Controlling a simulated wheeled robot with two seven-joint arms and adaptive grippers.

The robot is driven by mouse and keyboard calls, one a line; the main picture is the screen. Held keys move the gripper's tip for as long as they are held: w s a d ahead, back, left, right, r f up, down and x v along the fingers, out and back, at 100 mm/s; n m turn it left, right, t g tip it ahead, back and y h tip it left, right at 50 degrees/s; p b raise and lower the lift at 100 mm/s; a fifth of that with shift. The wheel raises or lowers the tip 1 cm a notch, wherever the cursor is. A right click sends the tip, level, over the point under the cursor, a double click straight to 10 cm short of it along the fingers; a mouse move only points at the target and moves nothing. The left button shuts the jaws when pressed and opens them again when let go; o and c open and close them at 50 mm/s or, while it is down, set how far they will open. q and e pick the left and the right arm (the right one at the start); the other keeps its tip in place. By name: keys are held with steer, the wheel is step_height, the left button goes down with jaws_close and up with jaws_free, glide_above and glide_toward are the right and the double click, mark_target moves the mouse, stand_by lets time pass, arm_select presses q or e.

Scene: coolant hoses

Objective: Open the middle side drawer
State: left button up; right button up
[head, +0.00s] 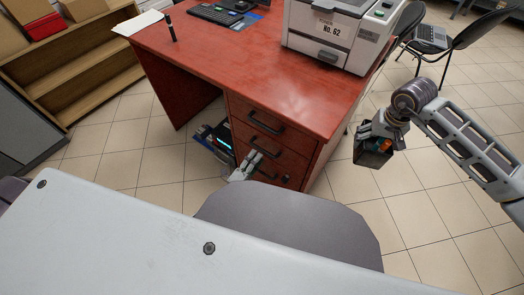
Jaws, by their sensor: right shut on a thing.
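The red-brown desk (240,60) has a stack of drawers on its side. The top drawer (245,107) and the middle drawer (290,160) look shut, each with a dark bar handle. The bottom drawer (292,178) is partly hidden. My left gripper (250,164) is low in front of the drawers, its pale fingers close to the middle drawer's handle (268,150). Contact and finger gap are too small to tell. My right gripper (371,143) is off to the right of the desk, shut on a dark box-like thing (372,158), clear of the drawers.
A white printer (340,30) stands on the desk's right, with a keyboard (212,14) and a dark upright item (171,28) to the left. Wooden shelves (85,65) stand at left, black chairs (462,35) at upper right. Tiled floor (420,215) is free at right.

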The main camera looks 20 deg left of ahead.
mark_target(262, 149)
arm_select(q)
steer(key=shift+b+x, duration=0.35)
steer(key=shift+x, duration=2.1)
jaws_close()
